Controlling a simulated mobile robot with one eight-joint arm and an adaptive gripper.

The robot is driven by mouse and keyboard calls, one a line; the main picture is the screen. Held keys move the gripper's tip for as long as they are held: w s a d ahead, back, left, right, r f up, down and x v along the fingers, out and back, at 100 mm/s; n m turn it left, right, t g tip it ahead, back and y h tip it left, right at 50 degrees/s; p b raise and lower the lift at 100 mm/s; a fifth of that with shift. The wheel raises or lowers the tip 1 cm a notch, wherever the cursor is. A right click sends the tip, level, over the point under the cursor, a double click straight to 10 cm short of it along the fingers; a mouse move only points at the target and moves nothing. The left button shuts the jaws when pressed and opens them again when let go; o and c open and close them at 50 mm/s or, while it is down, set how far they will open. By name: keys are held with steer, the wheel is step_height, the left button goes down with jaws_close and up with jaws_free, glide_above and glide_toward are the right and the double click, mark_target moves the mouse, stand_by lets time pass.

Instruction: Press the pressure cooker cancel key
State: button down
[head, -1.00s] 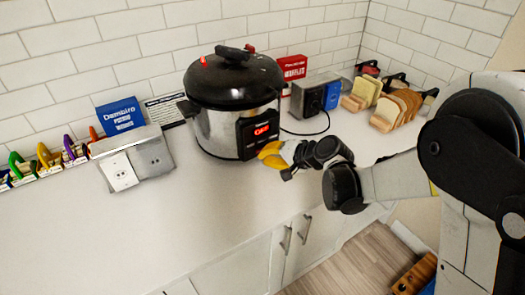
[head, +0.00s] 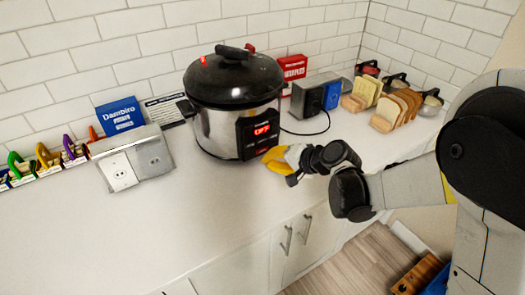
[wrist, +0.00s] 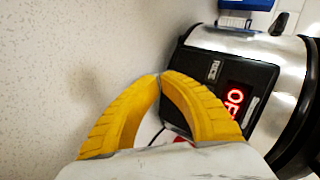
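The pressure cooker (head: 215,130) stands on the counter, with a black lid and a silver body. Its black control panel (head: 246,145) faces the front right and carries a lit red display (head: 262,129). In the wrist view the panel (wrist: 205,80) lies at the right, and its display (wrist: 234,103) shows red letters that seem to start with "OF". The cancel key cannot be made out. My gripper (head: 268,155) is beside the panel's lower right in the head view. In the wrist view its yellow fingertips (wrist: 160,76) meet, empty, near the panel's edge; they hide part of the panel.
A grey toaster (head: 308,97), a red box (head: 292,70) and bread slices (head: 390,110) stand right of the cooker. A blue box (head: 119,116) and a wall-outlet block (head: 135,163) are left. The front counter (head: 170,230) is clear.

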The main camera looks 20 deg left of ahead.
steer(key=shift+s+d, duration=1.4)
steer(key=shift+d, duration=0.3)
steer(key=d+r, duration=0.1)
steer(key=d, duration=0.1)
steer(key=s+d+r+h, duration=0.1)
steer(key=d+r, duration=0.1)
steer(key=d, duration=0.1)
steer(key=d+r+h, duration=0.1)
steer(key=d, duration=0.1)
steer(key=shift+s+d+r+t, duration=0.3)
steer(key=shift+s+t, duration=0.05)
steer(key=shift+t, duration=0.05)
steer(key=s+d+r+h, duration=0.1)
steer(key=s+d+h, duration=0.1)
steer(key=s+d, duration=0.3)
steer(key=s+d+r+n+t+h, duration=0.1)
steer(key=s+d, duration=0.5)
steer(key=d, duration=0.6)
steer(key=s+d+r+h, duration=0.2)
steer(key=s+d+h, duration=0.3)
steer(key=d, duration=0.3)
steer(key=shift+s+d+r+t, duration=0.15)
steer(key=shift+s+r+t, duration=0.15)
steer(key=shift+s+t, duration=0.15)
